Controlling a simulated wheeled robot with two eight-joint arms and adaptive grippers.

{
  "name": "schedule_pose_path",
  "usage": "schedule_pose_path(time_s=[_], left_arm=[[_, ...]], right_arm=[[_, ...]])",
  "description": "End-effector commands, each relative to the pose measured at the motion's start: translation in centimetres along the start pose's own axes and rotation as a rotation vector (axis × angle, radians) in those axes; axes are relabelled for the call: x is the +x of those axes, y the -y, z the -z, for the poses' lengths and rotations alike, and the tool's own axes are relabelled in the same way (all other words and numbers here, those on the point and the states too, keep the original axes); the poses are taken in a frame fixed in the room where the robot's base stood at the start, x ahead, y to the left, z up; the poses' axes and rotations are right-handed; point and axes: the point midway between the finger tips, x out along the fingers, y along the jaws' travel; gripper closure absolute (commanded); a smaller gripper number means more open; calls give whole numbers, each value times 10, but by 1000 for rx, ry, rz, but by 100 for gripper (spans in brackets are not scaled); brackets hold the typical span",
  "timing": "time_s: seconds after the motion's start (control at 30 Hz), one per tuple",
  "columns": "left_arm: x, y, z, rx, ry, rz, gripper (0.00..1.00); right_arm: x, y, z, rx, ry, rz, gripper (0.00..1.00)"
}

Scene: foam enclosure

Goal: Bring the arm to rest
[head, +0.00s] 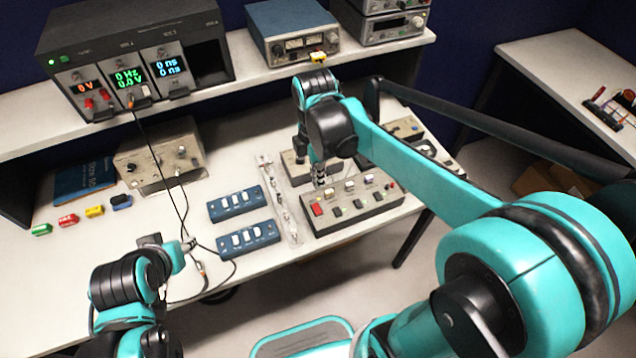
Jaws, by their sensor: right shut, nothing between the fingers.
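My right arm, teal and black, reaches in from the right. Its gripper (319,184) points down, shut and empty, just above or at the back edge of a grey control box (352,212) with a red switch and several small buttons. Whether the fingertips touch the box cannot be told. My left arm comes in at the lower left. Its gripper (186,246) is near the front edge of the bench (270,258), beside dark cables. Its fingers are too small and cluttered to read.
Two blue switch boxes (236,203) (248,238) and a clear strip (278,198) lie left of the control box. A beige box (160,158) and several coloured blocks (68,220) sit farther left. Instruments (135,50) stand on the rear shelf. Cables (172,178) hang across the bench.

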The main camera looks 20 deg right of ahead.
Motion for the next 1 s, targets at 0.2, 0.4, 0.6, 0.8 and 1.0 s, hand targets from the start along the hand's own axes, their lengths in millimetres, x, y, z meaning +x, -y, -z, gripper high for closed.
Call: schedule_pose_path(time_s=[0.2, 0.4, 0.6, 0.8, 1.0], left_arm=[[-3, 0, 2, 0, 0, 0, 60], [-2, 0, 2, 0, 0, 0, 60], [-2, 0, 2, 0, 0, 0, 60], [0, 0, 0, 0, 0, 0, 60], [16, 0, -11, 0, 0, 0, 60]], right_arm=[[-12, 2, 0, 0, 0, 0, 100], [-11, 2, 0, 0, 0, 0, 100], [-11, 2, 0, 0, 0, 0, 100], [-10, 5, -1, 40, 0, -17, 100], [6, 28, -6, 441, -36, -185, 100]])
